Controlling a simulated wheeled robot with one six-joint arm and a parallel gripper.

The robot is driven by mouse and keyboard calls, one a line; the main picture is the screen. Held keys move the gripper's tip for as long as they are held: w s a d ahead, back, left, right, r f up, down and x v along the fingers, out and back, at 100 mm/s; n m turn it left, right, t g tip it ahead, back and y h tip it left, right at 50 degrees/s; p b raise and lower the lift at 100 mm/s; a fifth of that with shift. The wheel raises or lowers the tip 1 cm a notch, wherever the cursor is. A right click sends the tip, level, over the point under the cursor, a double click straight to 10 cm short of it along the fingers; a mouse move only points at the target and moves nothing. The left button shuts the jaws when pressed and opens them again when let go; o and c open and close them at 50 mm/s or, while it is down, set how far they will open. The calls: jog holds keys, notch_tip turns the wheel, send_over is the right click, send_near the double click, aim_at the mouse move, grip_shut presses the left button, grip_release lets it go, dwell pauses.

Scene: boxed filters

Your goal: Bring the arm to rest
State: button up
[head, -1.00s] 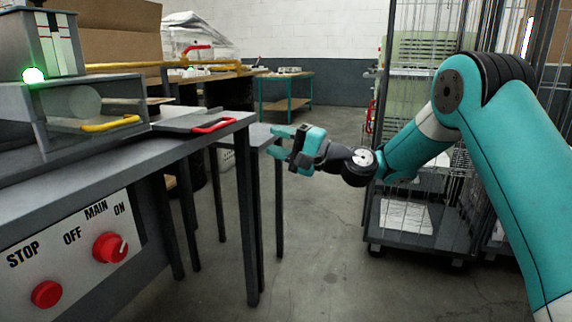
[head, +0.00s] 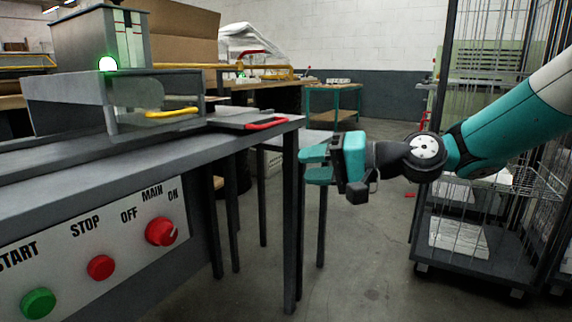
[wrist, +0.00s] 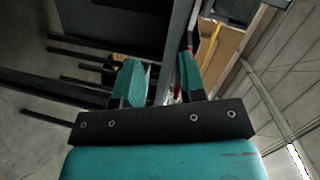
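My gripper (head: 317,164) is in the middle of the head view, stretched toward the left from my teal arm (head: 500,130). Its two teal fingers stand apart with nothing between them. It is in the air to the right of the machine table's right end, near the red handle. In the wrist view my gripper (wrist: 160,75) also shows two separated fingers with an empty gap between them.
The machine table (head: 230,137) fills the left, with a control panel (head: 100,250), red handle (head: 266,124) and yellow handle (head: 172,113). A wire cage cart (head: 470,245) with white packs stands at right. A teal-legged bench (head: 335,100) is behind.

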jog(key=s+d+f+n+g+h, duration=0.2)
jog(key=s+f+n+h, duration=0.15)
jog(key=s, duration=0.65)
jog(key=s+d+f+n+g+h, duration=0.2)
jog(key=s+d+f+h, duration=0.15)
jog(key=s, duration=0.55)
jog(key=s+d+f+n+g+h, duration=0.2)
jog(key=s+n+h, duration=0.15)
jog(key=s, duration=0.65)
notch_tip(320, 180, up, 35)
jog(key=w+m+p, duration=0.1)
jog(key=p, duration=3.3)
jog(key=shift+a+p, duration=0.35)
jog(key=shift+p, duration=0.05)
jog(key=shift+f, duration=0.15)
